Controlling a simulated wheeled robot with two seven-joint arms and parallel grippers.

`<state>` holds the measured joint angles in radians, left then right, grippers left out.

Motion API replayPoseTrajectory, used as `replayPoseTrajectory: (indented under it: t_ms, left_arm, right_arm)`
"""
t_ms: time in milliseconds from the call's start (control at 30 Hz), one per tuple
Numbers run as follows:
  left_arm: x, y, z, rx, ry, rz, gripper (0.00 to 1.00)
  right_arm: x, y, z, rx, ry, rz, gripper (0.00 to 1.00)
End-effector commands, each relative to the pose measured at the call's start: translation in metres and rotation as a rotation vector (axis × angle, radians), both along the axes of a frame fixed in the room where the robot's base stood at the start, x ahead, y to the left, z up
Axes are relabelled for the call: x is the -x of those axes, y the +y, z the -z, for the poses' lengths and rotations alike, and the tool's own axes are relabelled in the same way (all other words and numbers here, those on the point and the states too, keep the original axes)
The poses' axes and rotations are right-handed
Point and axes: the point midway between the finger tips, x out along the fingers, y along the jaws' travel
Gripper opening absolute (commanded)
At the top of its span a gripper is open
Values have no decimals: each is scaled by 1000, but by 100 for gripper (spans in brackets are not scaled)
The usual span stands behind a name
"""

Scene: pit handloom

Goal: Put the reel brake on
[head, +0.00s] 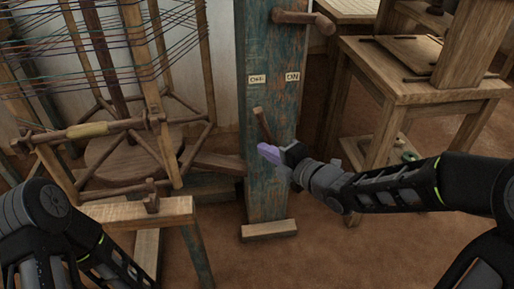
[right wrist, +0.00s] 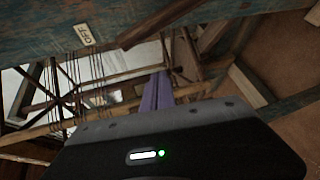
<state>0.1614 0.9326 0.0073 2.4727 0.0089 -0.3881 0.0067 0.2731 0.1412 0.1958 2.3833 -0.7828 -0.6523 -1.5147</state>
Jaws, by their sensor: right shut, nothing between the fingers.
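The reel brake is a wooden lever (head: 262,124) on the blue-green worn post (head: 268,188), below the OFF label (head: 257,79) and the ON label (head: 292,77). Its upper end leans left, toward OFF. My right gripper (head: 268,152) has purple fingers, shut and empty, at the lever's lower end. I cannot tell whether they touch it. In the right wrist view the purple fingers (right wrist: 158,92) show beyond the wrist housing, with a wooden bar, likely the lever (right wrist: 152,24), and the OFF label (right wrist: 84,35) above. My left arm is at the lower left; its gripper is out of view.
A wooden reel frame with coloured threads (head: 110,130) stands left of the post. A wooden stand (head: 140,211) is in front of it. A wooden peg handle (head: 300,18) sticks out high on the post. A wooden table (head: 425,75) is at the right. Brown floor lies open in front.

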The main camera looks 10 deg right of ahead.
Motion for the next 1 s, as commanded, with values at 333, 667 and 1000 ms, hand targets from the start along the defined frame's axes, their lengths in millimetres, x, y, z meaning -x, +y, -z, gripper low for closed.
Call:
replayPoseTrajectory:
  t_ms: [333,667,1000]
  left_arm:
    - [-2,1,25,-3,-5,-4,0]
    - [-2,1,25,-3,-5,-4,0]
    - [-4,1,40,-4,-11,-7,0]
  right_arm:
    - [0,-1,-14,159,-175,-59,0]
    - [-2,0,-13,155,-171,-58,0]
    - [-35,20,-4,152,-170,-58,0]
